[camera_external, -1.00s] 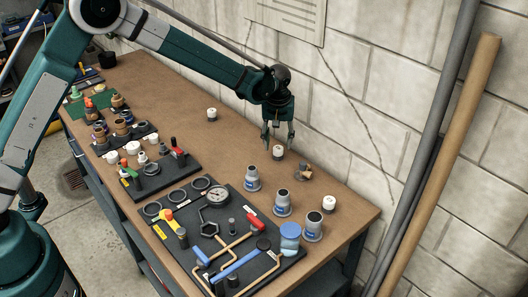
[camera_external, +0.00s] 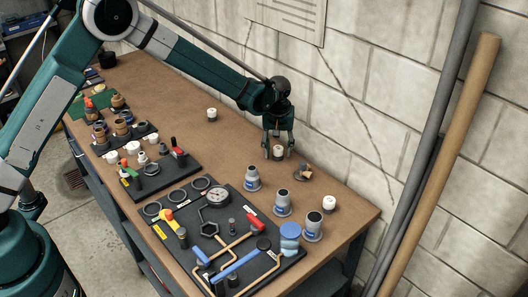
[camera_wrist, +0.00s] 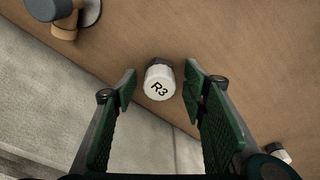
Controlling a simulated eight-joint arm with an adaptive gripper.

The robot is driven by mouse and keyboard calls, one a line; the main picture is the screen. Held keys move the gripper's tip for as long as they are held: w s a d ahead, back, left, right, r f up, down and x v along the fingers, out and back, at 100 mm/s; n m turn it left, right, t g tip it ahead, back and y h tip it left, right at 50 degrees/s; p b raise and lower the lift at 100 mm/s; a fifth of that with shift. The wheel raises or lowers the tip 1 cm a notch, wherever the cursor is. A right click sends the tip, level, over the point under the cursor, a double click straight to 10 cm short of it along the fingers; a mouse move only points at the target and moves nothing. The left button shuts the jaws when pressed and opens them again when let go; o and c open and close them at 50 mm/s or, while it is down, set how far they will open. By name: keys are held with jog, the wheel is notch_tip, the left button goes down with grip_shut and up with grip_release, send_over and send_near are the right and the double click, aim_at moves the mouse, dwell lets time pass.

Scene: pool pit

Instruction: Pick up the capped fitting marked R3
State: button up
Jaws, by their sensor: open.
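The capped fitting marked R3 (camera_wrist: 160,86) has a white cap with black lettering and a dark base. It stands on the brown bench top (camera_external: 330,185), and it also shows in the external view (camera_external: 279,153). My gripper (camera_external: 278,157) is open and points down over the fitting. In the wrist view my gripper's two green pads (camera_wrist: 160,88) stand either side of the fitting, with a gap on both sides. In the external view the fingers are low around it; I cannot tell whether the tips touch the bench.
Another white-capped fitting (camera_external: 212,114) stands to the left, and one (camera_external: 329,204) to the right. A brown and grey elbow piece (camera_external: 304,171) lies close by on the right. Grey fittings (camera_external: 253,178) stand in front. The block wall (camera_external: 360,130) is behind.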

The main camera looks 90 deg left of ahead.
aim_at(278, 148)
jog(key=c, duration=1)
jog(key=shift+r, duration=5)
